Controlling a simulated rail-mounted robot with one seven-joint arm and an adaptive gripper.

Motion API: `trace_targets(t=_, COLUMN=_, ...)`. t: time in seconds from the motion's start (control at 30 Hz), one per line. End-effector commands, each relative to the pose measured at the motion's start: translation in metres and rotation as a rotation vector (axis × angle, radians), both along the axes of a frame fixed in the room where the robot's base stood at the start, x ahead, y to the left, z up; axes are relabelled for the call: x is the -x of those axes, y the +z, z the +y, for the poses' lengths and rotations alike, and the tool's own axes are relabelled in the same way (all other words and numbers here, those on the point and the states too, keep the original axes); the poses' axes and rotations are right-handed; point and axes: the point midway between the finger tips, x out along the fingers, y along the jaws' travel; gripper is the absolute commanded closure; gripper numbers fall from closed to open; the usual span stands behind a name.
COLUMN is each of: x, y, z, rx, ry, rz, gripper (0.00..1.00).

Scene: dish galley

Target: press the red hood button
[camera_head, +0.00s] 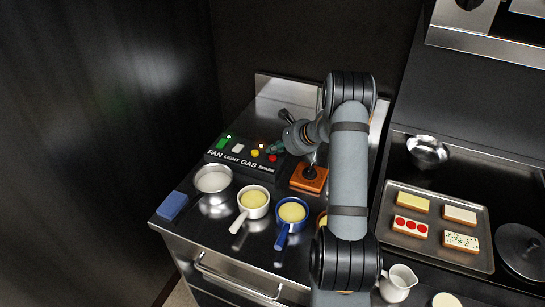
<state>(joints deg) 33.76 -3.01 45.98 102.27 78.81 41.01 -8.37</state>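A black button panel (243,168) sits at the back left of the steel counter, with white lettering along its front. Its buttons run from a green one (223,143) through a white one (238,148) and a yellow one (255,153) to the red button (272,158) at the right end. My gripper (274,149) reaches in from the right, with its tip just above and beside the red button. Whether it touches the button cannot be told. The fingers are small and dark, so their opening is unclear.
An orange block (309,178) with a dark knob stands right of the panel. In front are a steel bowl (213,180), a white-handled pan (253,203), a blue pan (291,213) and a blue sponge (172,205). A tray (432,254) of toasts lies right.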

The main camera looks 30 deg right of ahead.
Motion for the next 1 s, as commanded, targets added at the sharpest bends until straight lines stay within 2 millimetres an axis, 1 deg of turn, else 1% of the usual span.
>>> trace_targets(t=0.17, x=0.000, y=0.010, z=0.000, rx=0.001, ry=0.000, rz=-0.001, gripper=1.00)
trace_targets(t=0.5, x=0.000, y=0.044, z=-0.001, rx=0.000, ry=-0.001, rz=-0.001, gripper=1.00)
trace_targets(t=0.6, x=0.000, y=0.051, z=0.000, rx=0.000, ry=-0.001, rz=-0.001, gripper=1.00)
trace_targets(t=1.0, x=0.000, y=0.050, z=0.000, rx=0.000, ry=0.000, rz=0.000, gripper=1.00)
